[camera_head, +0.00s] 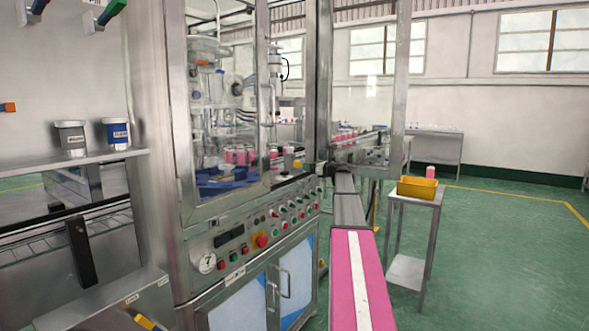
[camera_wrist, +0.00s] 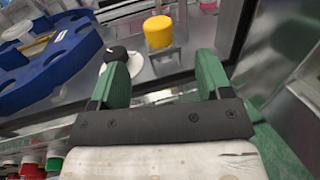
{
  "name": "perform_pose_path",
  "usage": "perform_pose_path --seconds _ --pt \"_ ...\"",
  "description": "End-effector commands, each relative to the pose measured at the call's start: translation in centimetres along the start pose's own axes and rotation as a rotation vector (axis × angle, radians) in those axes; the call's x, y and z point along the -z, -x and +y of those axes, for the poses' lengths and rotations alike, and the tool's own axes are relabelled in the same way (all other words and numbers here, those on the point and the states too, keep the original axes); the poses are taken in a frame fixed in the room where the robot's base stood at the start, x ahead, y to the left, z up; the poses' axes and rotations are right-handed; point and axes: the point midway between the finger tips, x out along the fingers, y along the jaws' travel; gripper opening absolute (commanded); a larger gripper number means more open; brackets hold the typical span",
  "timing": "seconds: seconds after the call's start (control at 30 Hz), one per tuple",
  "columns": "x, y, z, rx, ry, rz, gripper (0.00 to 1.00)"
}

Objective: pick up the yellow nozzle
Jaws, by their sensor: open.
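The yellow nozzle (camera_wrist: 158,32) shows in the wrist view as a short yellow cylinder, upright on a small grey metal block. My gripper (camera_wrist: 162,70) has two green fingers, spread apart with nothing between them. The nozzle lies beyond the fingertips, roughly in line with the gap, and is not touched. In the head view a small yellow piece (camera_head: 297,164) at the machine's opening seems to be the same nozzle. My gripper cannot be made out clearly there.
A black knob on a white disc (camera_wrist: 117,55) is close to the left finger. A blue holder (camera_wrist: 48,62) lies further left. A metal frame post (camera_wrist: 238,35) stands right. In the head view, a yellow bin (camera_head: 417,188) sits on a stand, and pink cans (camera_head: 240,156) stand inside the machine.

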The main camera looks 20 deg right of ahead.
Motion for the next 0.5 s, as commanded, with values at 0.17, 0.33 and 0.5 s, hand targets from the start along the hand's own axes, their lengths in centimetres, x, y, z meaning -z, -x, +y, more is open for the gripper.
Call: perform_pose_path --seconds 0.17,0.33,0.5 --pt "0.0 -2.9 -0.1 -0.001 0.001 0.001 0.71" --pt "0.0 -4.6 -0.1 -0.001 0.002 0.001 0.71" --pt "-0.1 -5.6 0.0 -0.001 0.002 0.001 0.71"
